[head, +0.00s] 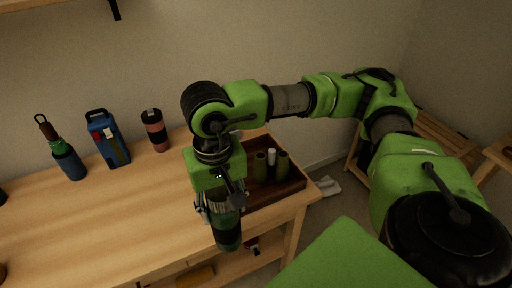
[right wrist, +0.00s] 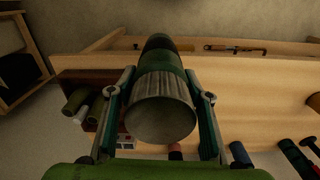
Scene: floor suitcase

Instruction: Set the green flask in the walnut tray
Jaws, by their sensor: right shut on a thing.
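The green flask (head: 228,234) is dark green with a metal-grey end. My right gripper (head: 217,203) is shut around it and holds it hanging at the table's front edge, in front and left of the walnut tray. In the right wrist view the flask (right wrist: 163,108) lies between the two fingers (right wrist: 160,100), its grey round end toward the camera. The walnut tray (head: 272,198) is dark brown and sits on the right end of the table, partly hidden by my right arm. It holds olive-green cylinders (head: 282,165) and a white one (head: 271,157). My left gripper is not in view.
The wooden table (head: 120,220) has a blue-and-green bottle (head: 68,160), a blue case (head: 108,142) and a pink-and-black tumbler (head: 155,131) along the back. Its middle and front are clear. A slatted wooden rack (head: 440,130) stands at the right.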

